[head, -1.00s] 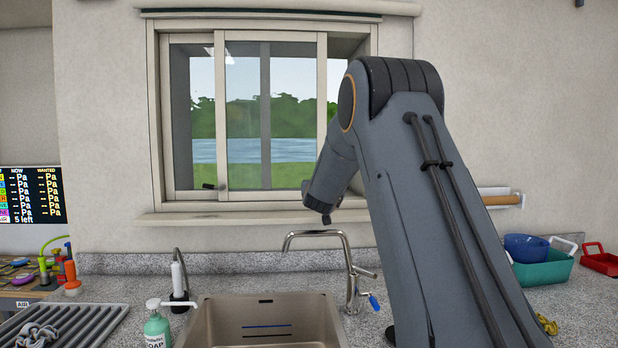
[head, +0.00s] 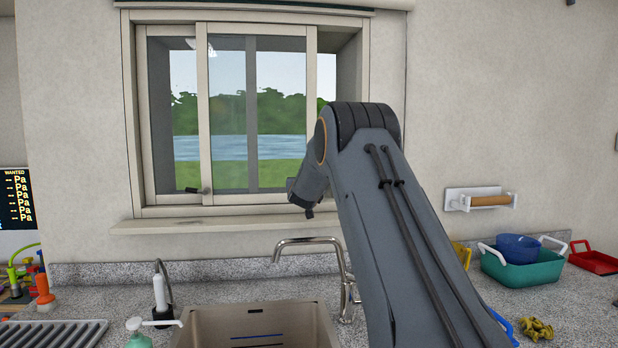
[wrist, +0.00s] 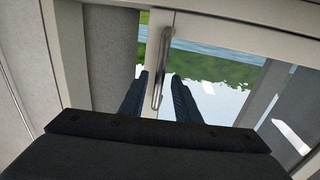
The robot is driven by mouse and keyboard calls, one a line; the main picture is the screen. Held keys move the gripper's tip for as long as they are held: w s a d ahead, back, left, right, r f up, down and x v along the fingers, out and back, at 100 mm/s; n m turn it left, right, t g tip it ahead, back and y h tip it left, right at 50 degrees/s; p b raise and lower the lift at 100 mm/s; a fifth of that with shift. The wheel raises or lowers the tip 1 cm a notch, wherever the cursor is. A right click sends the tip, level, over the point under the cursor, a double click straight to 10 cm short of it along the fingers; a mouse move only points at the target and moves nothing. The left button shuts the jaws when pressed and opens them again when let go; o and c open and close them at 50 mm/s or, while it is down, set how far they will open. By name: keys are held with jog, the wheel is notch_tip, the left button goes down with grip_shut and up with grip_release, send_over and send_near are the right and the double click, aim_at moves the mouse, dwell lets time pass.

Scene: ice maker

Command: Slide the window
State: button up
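The window (head: 255,95) is in the wall above the sink, with pale frames and water and trees outside. A narrow gap shows open at the far right. In the wrist view a slim metal handle (wrist: 160,60) stands on the pale upright. My gripper (wrist: 160,75) is open, one dark finger on each side of the handle in the picture. I cannot tell whether they touch it. In the head view my arm hides the fingers.
The sill (head: 220,223) runs below the window. The sink (head: 255,330) and curved tap (head: 310,242) lie below, with a soap bottle (head: 138,338) to the left. A roll holder (head: 480,200) is on the wall at right, above a green basket (head: 520,268) and a red tray (head: 595,260).

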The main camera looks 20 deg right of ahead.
jog(key=shift+w+d, duration=0.35)
jog(key=shift+w, duration=0.1)
grip_shut()
